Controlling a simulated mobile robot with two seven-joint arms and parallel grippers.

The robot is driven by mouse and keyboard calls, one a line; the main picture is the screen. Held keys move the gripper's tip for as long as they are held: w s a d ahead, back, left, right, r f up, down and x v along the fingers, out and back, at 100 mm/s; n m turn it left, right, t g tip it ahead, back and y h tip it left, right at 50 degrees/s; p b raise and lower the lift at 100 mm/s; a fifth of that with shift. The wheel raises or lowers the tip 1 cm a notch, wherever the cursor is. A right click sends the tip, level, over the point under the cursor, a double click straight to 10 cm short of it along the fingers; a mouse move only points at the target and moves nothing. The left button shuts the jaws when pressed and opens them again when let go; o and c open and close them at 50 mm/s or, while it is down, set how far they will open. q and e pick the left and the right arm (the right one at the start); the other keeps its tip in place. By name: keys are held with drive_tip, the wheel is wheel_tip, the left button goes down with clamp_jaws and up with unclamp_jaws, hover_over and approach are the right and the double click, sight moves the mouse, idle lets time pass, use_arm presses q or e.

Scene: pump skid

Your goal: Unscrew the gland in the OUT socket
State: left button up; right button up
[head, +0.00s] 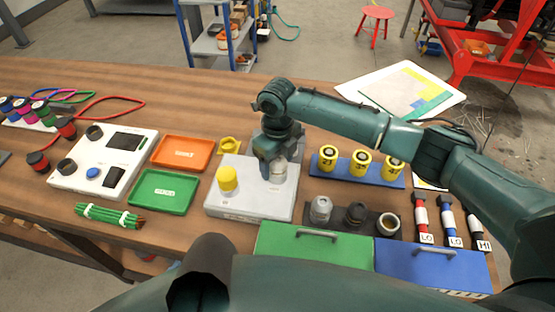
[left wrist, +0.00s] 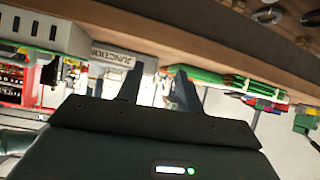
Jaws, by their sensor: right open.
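A light grey box (head: 240,204) stands on the bench with two fittings on top. A yellow gland (head: 227,179) stands upright at its left. A pale grey gland (head: 278,170) stands at its right, partly hidden by my right gripper. The socket labels are too small to read, so I cannot tell which is OUT. My right gripper (head: 272,168) points down at the pale gland, open, with its fingers close around or beside it; contact is not clear. My left gripper (left wrist: 157,88) shows in the left wrist view with its fingers apart and nothing between them, below the bench edge.
An orange tray (head: 183,152) and a green tray (head: 162,192) lie left of the box. A yellow nut-like ring (head: 229,145) lies behind it. A blue rack (head: 355,174) of yellow cylinders and a dark rack (head: 355,222) stand right. Green (head: 290,243) and blue (head: 430,268) drawers are in front.

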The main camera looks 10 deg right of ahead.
drive_tip(key=shift+w+r, duration=0.1)
drive_tip(key=shift+r, duration=0.5)
use_arm(q)
wheel_tip(320, 180, down, 6)
drive_tip(key=a+g+y+b, duration=0.1)
drive_tip(key=shift+s+a+r+n+b, duration=0.15)
drive_tip(key=shift+s+a+n+b, duration=0.15)
drive_tip(key=shift+s+a, duration=0.15)
use_arm(e)
wheel_tip(320, 180, up, 12)
